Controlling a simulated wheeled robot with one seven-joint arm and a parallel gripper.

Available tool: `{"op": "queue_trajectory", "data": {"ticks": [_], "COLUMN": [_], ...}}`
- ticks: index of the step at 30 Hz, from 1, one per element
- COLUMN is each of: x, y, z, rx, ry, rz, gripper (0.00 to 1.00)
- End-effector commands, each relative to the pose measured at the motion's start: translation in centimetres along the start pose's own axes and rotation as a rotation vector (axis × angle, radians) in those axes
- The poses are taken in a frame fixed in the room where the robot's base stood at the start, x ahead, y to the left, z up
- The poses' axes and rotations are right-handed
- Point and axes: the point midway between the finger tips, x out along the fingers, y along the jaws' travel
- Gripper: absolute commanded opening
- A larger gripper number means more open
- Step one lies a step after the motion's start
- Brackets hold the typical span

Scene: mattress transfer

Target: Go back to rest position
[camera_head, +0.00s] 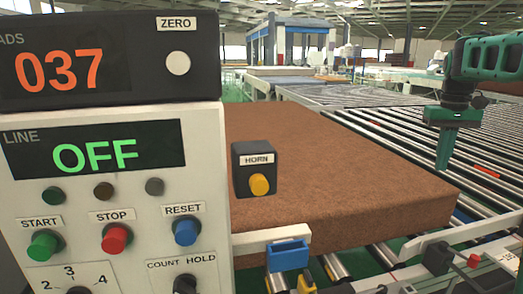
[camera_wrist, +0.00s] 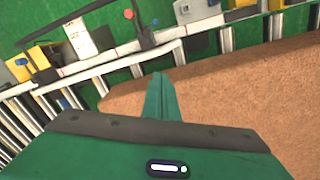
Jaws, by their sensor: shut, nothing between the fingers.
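My gripper (camera_head: 443,160) is at the right of the head view, pointing down above the rollers beside the mattress. Its green fingers are shut with nothing between them. In the wrist view the shut fingers (camera_wrist: 160,98) show at the centre, with the mattress behind and to the right. The brown mattress (camera_head: 320,150) lies flat on the conveyor, and also fills the right of the wrist view (camera_wrist: 240,100). My gripper appears apart from it. The mattress's left part is hidden behind the control panel in the head view.
The control panel (camera_head: 110,190) fills the left, reading OFF, under a counter (camera_head: 110,60) reading 037. A horn box (camera_head: 254,168) stands before the mattress. A blue part (camera_head: 288,255) is on the front rail. Bare rollers (camera_head: 400,120) extend behind and to the right.

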Motion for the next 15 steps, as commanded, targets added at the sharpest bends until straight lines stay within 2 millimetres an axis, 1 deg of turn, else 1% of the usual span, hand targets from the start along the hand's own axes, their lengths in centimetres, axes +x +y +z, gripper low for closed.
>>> {"op": "queue_trajectory", "data": {"ticks": [1,5,6,8,9,14,15], "x": [0.2,1.5,1.9,2.9,3.5,6.6,7.5], "y": [0.1,0.4,0.5,0.5,0.5,0.3,0.2], "z": [2.2,7.5,9.2,11.8,13.5,20.6,22.4], "rx": [0.02,0.079,0.097,0.121,0.139,0.204,0.218], "ry": [0.0,-0.001,0.0,-0.002,-0.002,-0.004,-0.006], "rz": [-0.002,-0.006,-0.007,-0.01,-0.012,-0.022,-0.025], "gripper": [0.0,0.0,0.0,0.0,0.0,0.0,0.0]}}
